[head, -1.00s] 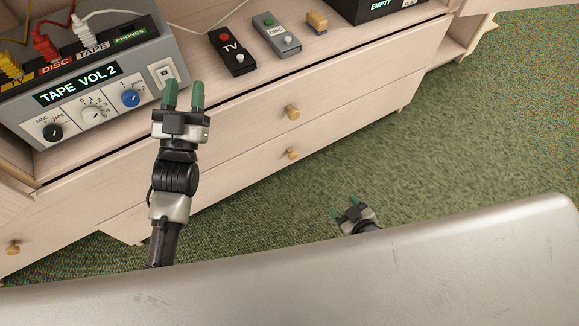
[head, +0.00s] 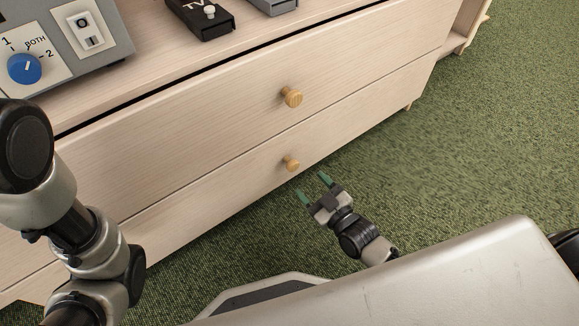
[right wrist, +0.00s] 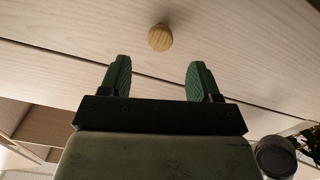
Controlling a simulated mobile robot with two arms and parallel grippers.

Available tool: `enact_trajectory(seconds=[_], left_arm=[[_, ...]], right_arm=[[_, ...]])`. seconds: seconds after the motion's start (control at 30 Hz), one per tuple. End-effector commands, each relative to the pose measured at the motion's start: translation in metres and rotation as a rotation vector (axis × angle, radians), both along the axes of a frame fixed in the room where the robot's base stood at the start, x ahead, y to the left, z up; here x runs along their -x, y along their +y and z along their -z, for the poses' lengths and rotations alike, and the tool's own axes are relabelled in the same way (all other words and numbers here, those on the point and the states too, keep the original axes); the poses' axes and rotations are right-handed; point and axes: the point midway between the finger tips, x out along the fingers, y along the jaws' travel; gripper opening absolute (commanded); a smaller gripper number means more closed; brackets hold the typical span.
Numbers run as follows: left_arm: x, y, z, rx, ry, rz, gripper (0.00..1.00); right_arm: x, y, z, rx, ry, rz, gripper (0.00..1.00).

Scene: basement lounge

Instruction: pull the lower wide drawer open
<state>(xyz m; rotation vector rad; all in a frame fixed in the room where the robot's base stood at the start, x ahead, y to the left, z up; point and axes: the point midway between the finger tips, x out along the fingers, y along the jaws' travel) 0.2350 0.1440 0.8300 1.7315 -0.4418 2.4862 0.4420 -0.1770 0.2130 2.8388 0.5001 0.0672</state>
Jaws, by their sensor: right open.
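The lower wide drawer (head: 215,197) is the bottom pale wood front of the cabinet, and it looks shut. Its small round wooden knob (head: 291,164) shows in the head view. My right gripper (head: 314,187) is open and empty, just below and to the right of this knob in the head view, with its green fingers pointing toward the drawer front. In the right wrist view a round knob (right wrist: 160,38) lies beyond the two spread fingertips, centred between them and apart from them. My left arm comes in at the left of the head view, but its gripper is out of the frame.
The upper drawer (head: 200,125) with its own knob (head: 292,97) is shut above. A grey box with a blue dial (head: 25,68) and a black TV switch (head: 205,18) stand on the cabinet top. Green carpet (head: 480,130) is clear to the right.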

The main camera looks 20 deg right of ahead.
Motion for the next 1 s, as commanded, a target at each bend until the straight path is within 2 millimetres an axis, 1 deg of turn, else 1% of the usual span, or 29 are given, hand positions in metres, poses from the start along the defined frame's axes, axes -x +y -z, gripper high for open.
enact_trajectory(seconds=[0.03, 0.2, 0.3, 0.43, 0.6, 0.87, 0.97, 1.0], left_arm=[[0.004, 0.0, 0.007, 0.0, -0.012, 0.0, 0.43], [0.002, 0.0, 0.028, 0.0, -0.006, 0.0, 0.43], [0.002, 0.0, 0.037, 0.0, -0.006, 0.0, 0.43], [0.002, 0.0, 0.046, 0.0, -0.006, 0.0, 0.43], [0.002, 0.0, 0.05, -0.001, -0.007, -0.001, 0.43], [0.002, 0.0, 0.049, -0.001, -0.007, -0.001, 0.43], [0.002, 0.0, 0.049, -0.001, -0.007, -0.001, 0.43], [0.002, 0.0, 0.049, -0.001, -0.007, -0.001, 0.43]], right_arm=[[-0.01, 0.004, 0.003, -0.003, -0.006, 0.0, 0.63], [-0.042, 0.015, 0.004, -0.004, -0.005, 0.001, 0.63], [-0.058, 0.021, 0.004, -0.002, -0.004, 0.001, 0.63], [-0.074, 0.026, 0.003, -0.003, -0.002, 0.001, 0.63], [-0.083, 0.03, 0.001, 0.0, 0.0, 0.001, 0.63], [-0.084, 0.03, 0.0, -0.001, 0.001, 0.0, 0.63], [-0.083, 0.03, 0.0, -0.001, 0.001, 0.0, 0.49], [-0.083, 0.03, 0.0, -0.001, 0.001, 0.0, 0.43]])
